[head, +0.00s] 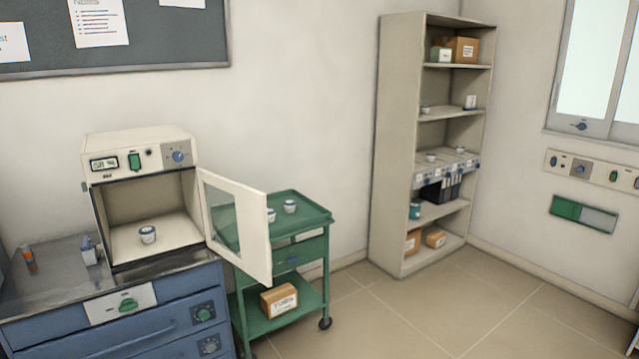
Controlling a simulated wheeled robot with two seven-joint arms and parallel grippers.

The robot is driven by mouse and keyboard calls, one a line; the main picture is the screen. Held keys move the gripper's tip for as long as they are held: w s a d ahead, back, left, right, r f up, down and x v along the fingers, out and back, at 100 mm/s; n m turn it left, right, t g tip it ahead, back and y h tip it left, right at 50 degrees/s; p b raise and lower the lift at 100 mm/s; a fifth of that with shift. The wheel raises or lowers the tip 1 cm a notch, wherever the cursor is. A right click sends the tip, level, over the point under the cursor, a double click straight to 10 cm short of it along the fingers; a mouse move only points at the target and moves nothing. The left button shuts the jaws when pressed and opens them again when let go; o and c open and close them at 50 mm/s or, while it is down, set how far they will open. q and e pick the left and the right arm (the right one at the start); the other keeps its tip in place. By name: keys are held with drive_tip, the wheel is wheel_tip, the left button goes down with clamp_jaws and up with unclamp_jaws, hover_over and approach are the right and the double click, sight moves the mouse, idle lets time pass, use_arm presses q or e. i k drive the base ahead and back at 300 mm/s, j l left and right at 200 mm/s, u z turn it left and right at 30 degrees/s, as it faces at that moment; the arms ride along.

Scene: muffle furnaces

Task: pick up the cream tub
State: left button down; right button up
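A small pale tub with a dark blue band (148,235) stands upright inside the open muffle furnace (140,140), on its floor. Two similar small tubs stand on the top of the green cart, one in the open (290,206) and one at the edge of the furnace door (271,215). More small pale containers stand on the shelf unit, one on a middle board (431,157). They are too small for me to tell which one is the cream tub. Neither of my grippers is in view.
The furnace door (258,235) stands open to the right, in front of the green cart (318,214). A cardboard box (279,300) sits on the cart's lower shelf. A tall shelf unit (396,150) stands at the back wall. The tiled floor (450,310) is clear.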

sight(148, 234)
drive_tip(key=u, duration=0.45)
drive_tip(key=i+l+u, duration=0.25)
drive_tip(key=u, duration=0.15)
drive_tip(key=i+l+u, duration=0.2)
drive_tip(key=l+u, duration=0.25)
drive_tip(key=i+l+u, duration=0.2)
drive_tip(key=u, duration=0.2)
drive_tip(key=i+l+u, duration=0.1)
drive_tip(key=l, duration=0.55)
drive_tip(key=i+l, duration=0.2)
drive_tip(key=l, duration=0.45)
drive_tip(key=i+l+u, duration=0.15)
drive_tip(key=l, duration=0.5)
drive_tip(key=i+l+u, duration=0.1)
drive_tip(key=l, duration=0.6)
drive_tip(key=l+u, duration=0.1)
drive_tip(key=l, duration=0.55)
drive_tip(key=i, duration=0.05)
